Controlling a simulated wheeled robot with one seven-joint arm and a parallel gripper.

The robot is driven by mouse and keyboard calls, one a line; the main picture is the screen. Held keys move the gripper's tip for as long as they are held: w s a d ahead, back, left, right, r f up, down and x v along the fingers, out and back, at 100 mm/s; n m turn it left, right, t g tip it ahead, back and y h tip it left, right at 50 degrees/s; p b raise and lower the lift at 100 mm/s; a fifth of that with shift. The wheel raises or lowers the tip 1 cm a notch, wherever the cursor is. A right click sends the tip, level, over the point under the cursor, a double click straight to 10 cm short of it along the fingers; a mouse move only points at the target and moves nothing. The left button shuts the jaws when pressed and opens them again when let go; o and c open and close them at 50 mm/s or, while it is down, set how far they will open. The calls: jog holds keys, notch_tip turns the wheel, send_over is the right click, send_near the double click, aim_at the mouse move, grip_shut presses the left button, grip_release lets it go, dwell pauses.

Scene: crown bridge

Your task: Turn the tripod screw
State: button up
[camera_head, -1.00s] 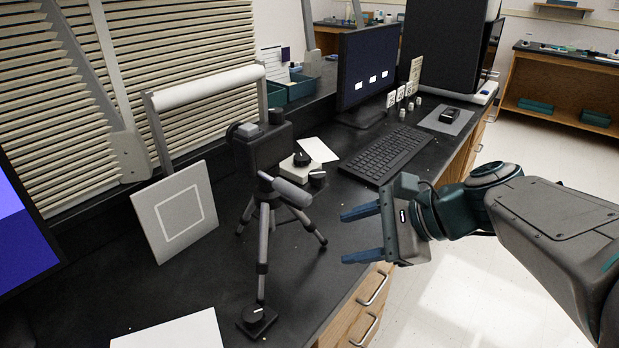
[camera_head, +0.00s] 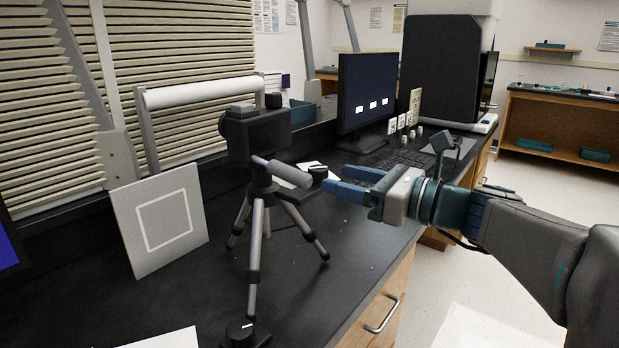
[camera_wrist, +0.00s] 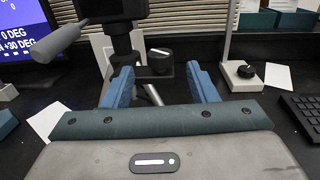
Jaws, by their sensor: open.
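The tripod (camera_head: 256,240) stands upright on the black bench with a camera (camera_head: 256,132) on top and a grey handle (camera_head: 290,175). The tripod screw seems to be the black knob with a white mark (camera_wrist: 160,62), beside the tripod head in the wrist view. In the head view the knob (camera_head: 318,172) shows just past the handle's end, its mount hidden. My gripper (camera_head: 334,182) is open, with its blue fingers pointing at the knob from the right. In the wrist view the knob appears between the fingertips (camera_wrist: 158,76), slightly beyond them; contact is not visible.
A square-marked panel (camera_head: 160,222) leans at the left. Another dial (camera_head: 240,332) sits by the tripod's front foot. A white box with a knob (camera_wrist: 243,75), a keyboard (camera_wrist: 303,110) and a monitor (camera_head: 366,90) are behind and right.

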aim_at(318, 172)
jog(key=b+x, duration=0.1)
jog(key=x, duration=0.6)
jog(key=shift+w+a, duration=0.2)
jog(key=shift+a, duration=0.05)
jog(key=c, duration=1)
